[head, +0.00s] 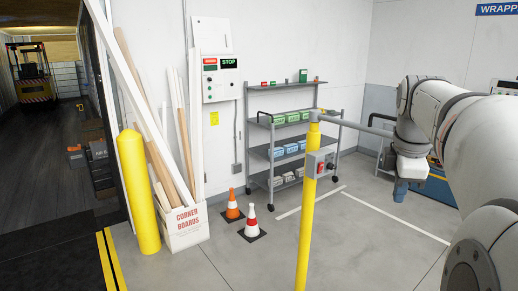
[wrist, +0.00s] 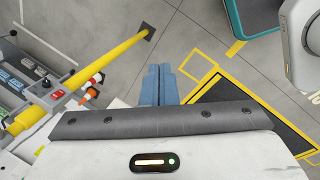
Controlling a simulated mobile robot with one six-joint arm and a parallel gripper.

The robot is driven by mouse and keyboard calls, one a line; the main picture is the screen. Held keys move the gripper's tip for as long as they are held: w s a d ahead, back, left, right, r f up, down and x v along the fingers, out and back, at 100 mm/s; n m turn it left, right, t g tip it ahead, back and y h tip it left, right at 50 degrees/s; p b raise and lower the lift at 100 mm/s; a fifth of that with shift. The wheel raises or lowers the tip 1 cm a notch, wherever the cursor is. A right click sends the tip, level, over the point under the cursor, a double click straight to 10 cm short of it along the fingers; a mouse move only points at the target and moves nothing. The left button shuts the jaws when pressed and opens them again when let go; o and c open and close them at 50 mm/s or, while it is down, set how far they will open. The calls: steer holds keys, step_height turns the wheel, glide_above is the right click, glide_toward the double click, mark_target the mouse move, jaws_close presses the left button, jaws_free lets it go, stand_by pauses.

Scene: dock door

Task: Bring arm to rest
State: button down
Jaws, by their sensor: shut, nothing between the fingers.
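My arm comes in from the right side of the head view, with its white links bent at the elbow and its wrist hanging down. My gripper (head: 401,190) points downward in the open air, to the right of the yellow post (head: 306,205) and apart from it in the picture. In the wrist view the blue fingers of my gripper (wrist: 158,72) lie side by side, closed together. Nothing shows between them.
The post carries a grey control box (head: 320,163) with a red button. Behind stand a shelf cart (head: 290,132) with bins, two traffic cones (head: 251,222), a yellow bollard (head: 138,190) and a corner-board box (head: 184,228). A forklift (head: 32,75) sits inside the trailer.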

steer(key=s+a+f+m+b, duration=0.1)
steer(key=s+a+f+m, duration=0.5)
steer(key=a+f, duration=0.3)
steer(key=s+a+f+m+y+b, duration=0.1)
steer(key=s+a+f+m, duration=0.6)
steer(key=a+f, duration=0.3)
steer(key=shift+s+f+t+y+b, duration=0.35)
steer(key=shift+s+f, duration=0.2)
steer(key=shift+f, duration=0.4)
